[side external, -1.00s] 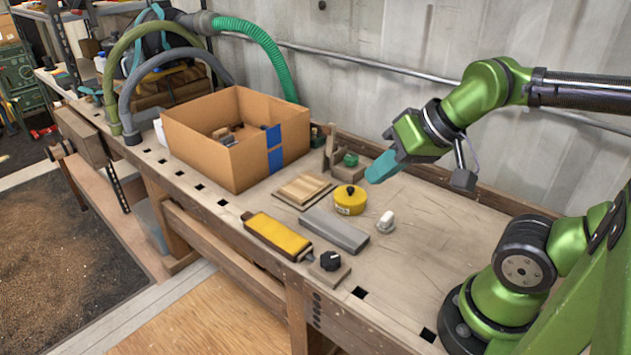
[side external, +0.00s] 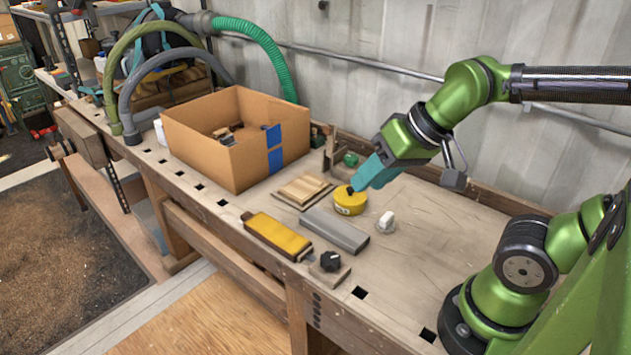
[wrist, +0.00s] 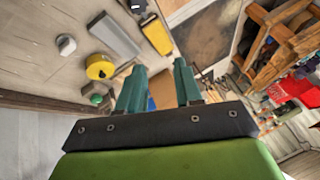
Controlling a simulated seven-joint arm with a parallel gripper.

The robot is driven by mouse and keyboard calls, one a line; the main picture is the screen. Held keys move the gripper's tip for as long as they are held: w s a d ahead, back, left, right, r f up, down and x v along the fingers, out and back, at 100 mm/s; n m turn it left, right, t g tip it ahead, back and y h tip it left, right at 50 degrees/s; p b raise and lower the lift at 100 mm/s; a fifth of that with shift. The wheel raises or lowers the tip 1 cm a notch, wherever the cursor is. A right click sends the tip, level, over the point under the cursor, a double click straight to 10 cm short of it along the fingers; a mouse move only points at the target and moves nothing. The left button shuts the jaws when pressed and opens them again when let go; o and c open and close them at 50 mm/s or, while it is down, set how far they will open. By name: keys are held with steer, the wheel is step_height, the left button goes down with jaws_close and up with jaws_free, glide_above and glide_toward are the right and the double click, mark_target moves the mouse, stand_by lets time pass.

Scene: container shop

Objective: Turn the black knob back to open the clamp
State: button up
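A black knob (side external: 330,261) sits on a small flat base near the bench's front edge. It also shows at the top edge of the wrist view (wrist: 137,4). I cannot tell which part is the clamp. Just behind the knob lies a long yellow block with dark ends (side external: 278,235). My gripper (side external: 357,186) is above the bench near a round yellow case (side external: 349,203) with a black top piece, well behind the knob. In the wrist view its two teal fingers (wrist: 160,66) are apart with nothing between them.
A grey bar (side external: 335,231) lies between the yellow block and the round case. A white knob-like piece (side external: 387,222), wooden boards (side external: 302,188) and a green-topped piece (side external: 351,159) are nearby. A cardboard box (side external: 215,155) stands left. The bench's right side is mostly clear.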

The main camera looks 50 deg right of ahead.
mark_target(330, 259)
steer(key=o, duration=0.5)
steer(key=w+a+f+g, duration=0.1)
steer(key=w+f+m+g, duration=0.1)
steer(key=shift+w+a, duration=0.35)
steer(key=shift+c, duration=0.2)
steer(key=shift+o, duration=0.6)
steer(key=w+m+g, duration=0.1)
steer(key=m, duration=0.1)
steer(key=w+a+f+m+g+h, duration=0.1)
steer(key=m, duration=0.1)
steer(key=w+f+m+g, duration=0.1)
steer(key=m, duration=0.1)
steer(key=shift+w+a+g+h, duration=0.2)
steer(key=shift+g+h, duration=0.1)
steer(key=shift+h, duration=0.1)
steer(key=f+m, duration=0.1)
steer(key=f, duration=0.4)
steer(key=f+m, duration=0.2)
steer(key=f, duration=0.3)
steer(key=f+m, duration=0.1)
steer(key=f, duration=0.5)
steer(key=shift+d+g, duration=0.2)
steer(key=shift+g, duration=0.1)
steer(key=shift+c, duration=0.5)
steer(key=c, duration=1)
